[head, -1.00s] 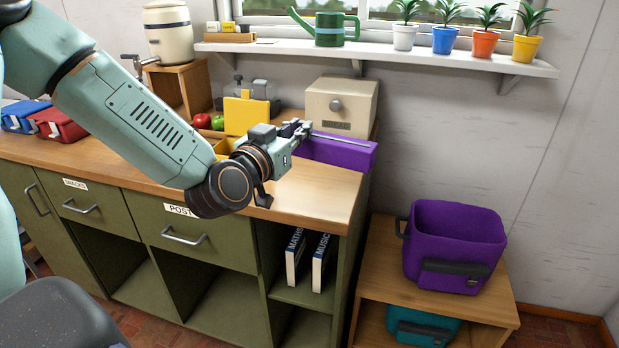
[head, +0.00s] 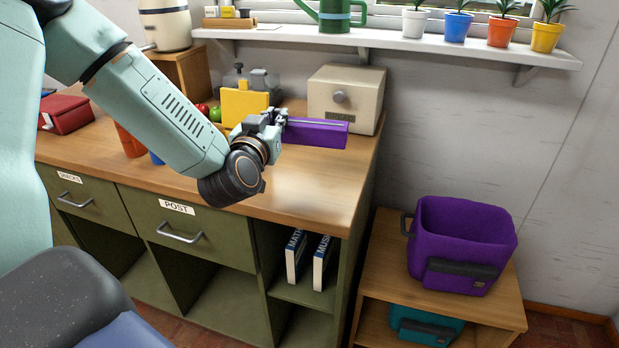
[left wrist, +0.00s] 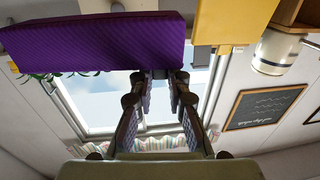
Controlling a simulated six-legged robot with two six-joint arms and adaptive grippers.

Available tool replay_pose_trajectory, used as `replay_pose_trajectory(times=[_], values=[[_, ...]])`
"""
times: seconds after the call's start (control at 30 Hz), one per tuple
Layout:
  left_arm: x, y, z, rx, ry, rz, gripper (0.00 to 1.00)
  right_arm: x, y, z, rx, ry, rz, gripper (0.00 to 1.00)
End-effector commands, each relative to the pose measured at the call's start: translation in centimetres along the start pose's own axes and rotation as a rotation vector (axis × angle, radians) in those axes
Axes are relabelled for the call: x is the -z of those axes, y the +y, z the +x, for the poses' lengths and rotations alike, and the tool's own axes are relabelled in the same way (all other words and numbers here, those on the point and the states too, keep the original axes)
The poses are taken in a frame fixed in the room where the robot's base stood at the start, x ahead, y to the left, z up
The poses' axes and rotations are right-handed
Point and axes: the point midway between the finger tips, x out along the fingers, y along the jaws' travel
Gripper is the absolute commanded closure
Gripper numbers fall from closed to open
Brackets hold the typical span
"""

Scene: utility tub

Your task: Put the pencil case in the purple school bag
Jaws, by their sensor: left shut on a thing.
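My left gripper (head: 279,121) is shut on one end of a purple pencil case (head: 318,133). The case is long and sticks out to the right of the gripper, in front of the cream box on the counter. In the left wrist view the purple case (left wrist: 90,45) fills the upper left, with its end between the fingertips of my left gripper (left wrist: 165,76). The open purple school bag (head: 462,243) stands upright on a low wooden stand at right, with a dark front pocket. My right gripper is not in view.
The cream box (head: 346,98) and a yellow upright item (head: 244,106) stand at the back of the counter (head: 300,200). A teal bag (head: 425,325) sits on the shelf under the purple bag. The wooden stand (head: 385,270) is lower than the counter.

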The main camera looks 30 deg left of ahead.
Motion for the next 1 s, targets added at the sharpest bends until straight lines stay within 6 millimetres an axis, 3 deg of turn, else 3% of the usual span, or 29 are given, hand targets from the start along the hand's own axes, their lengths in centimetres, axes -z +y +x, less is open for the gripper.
replay_pose_trajectory(times=[0.13,0.3,0.53,0.7,1.0], values=[[-0.7,0.0,0.0,0.000,-0.001,0.001,1.00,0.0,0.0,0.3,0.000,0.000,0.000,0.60],[-3.7,0.0,0.1,-0.001,-0.002,0.004,1.00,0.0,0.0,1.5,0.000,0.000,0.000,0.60],[-5.8,0.0,0.2,-0.001,-0.001,0.001,1.00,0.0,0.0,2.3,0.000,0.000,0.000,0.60],[-8.5,0.0,0.3,-0.001,-0.003,0.004,1.00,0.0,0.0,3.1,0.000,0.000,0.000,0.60],[-9.6,0.0,0.3,-0.001,0.002,0.000,1.00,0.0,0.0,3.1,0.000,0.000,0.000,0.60]])
